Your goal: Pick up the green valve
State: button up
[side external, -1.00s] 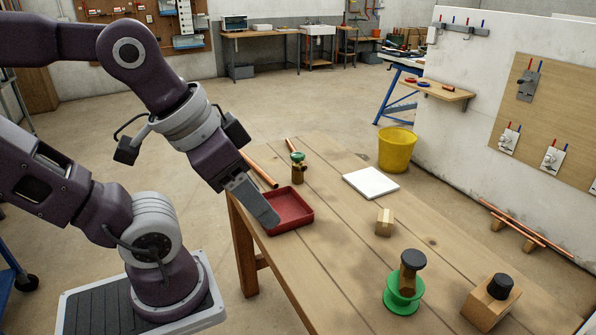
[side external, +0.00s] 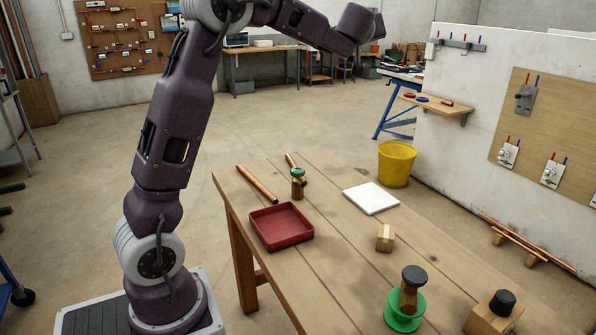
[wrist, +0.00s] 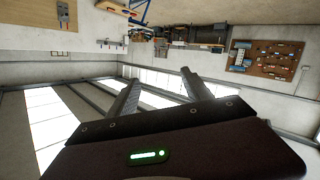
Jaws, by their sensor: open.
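The green valve (side external: 298,184), a small brass body with a green top, stands upright near the far end of the wooden table in the side view. My gripper (wrist: 160,78) is open and empty in the wrist view, its two fingers apart against the walls and windows of the room. In the side view my arm is raised high over the table's far end, and its fingers cannot be made out there. The gripper is well away from the valve, which does not show in the wrist view.
A red tray (side external: 281,227) sits at the table's left edge. Copper pipes (side external: 257,184) lie beside the valve. A white tile (side external: 371,198), a brass block (side external: 384,238), a green base with a black-topped piece (side external: 404,312) and a black-capped wooden block (side external: 493,312) stand farther right.

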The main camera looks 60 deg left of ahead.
jog(key=s+a+f+n+g+y, duration=0.2)
jog(key=s+a+f+n+g, duration=0.15)
jog(key=a+f+g, duration=0.35)
jog(key=n+g, duration=0.2)
jog(key=g, duration=0.2)
send_over(302, 185)
notch_tip(302, 185, down, 8)
jog(key=shift+m+h, duration=0.25)
jog(key=shift+h, duration=0.05)
jog(key=f, duration=3)
jog(key=shift+w+d, duration=0.1)
jog(key=shift+d, duration=0.25)
jog(key=x, duration=0.7)
jog(key=shift+w+d+f, duration=0.1)
jog(key=shift+w+f, duration=0.05)
jog(key=shift+f, duration=0.1)
jog(key=shift+a+f, duration=0.1)
jog(key=shift+a, duration=0.15)
grip_shut()
